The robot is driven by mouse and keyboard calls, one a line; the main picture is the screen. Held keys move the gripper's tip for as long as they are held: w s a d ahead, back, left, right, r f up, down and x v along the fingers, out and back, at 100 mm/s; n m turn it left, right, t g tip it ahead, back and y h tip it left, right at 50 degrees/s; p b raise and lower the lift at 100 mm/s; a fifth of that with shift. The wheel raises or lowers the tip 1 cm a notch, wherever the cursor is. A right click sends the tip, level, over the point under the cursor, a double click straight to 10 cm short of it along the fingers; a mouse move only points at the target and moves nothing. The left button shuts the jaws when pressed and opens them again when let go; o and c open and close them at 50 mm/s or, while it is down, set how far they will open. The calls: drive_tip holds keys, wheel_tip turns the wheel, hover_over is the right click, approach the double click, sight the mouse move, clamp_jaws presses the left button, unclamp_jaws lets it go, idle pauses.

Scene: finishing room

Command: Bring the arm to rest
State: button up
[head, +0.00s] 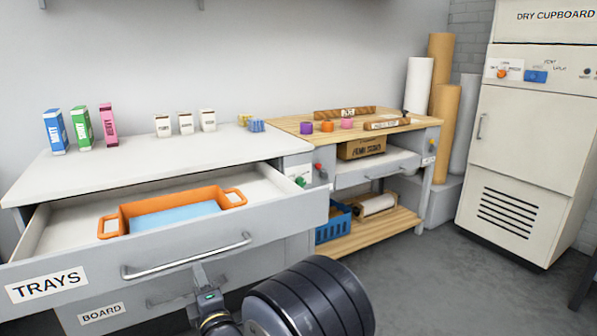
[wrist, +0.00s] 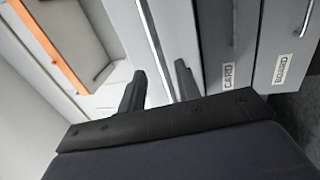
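My dark arm comes in from the bottom. The TRAYS drawer (head: 98,262) stands open. An orange tray (head: 122,221) with a light blue inside lies in it, and its orange rim (wrist: 48,45) shows in the wrist view.
The BOARD drawer (head: 125,310) below is shut. The white worktop (head: 150,160) holds several small cartons. To the right stand a wooden-topped bench (head: 290,124), a blue crate (head: 333,224) and the dry cupboard (head: 526,140). The grey floor (head: 430,275) is clear at right.

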sight(193, 258)
drive_tip(key=b+x, duration=0.1)
drive_tip(key=x, duration=0.5)
drive_tip(key=shift+w+a, duration=0.2)
drive_tip(key=shift+w, duration=0.05)
drive_tip(key=shift+w+a+r, duration=0.1)
drive_tip(key=shift+w+r, duration=0.05)
drive_tip(key=shift+w, duration=0.15)
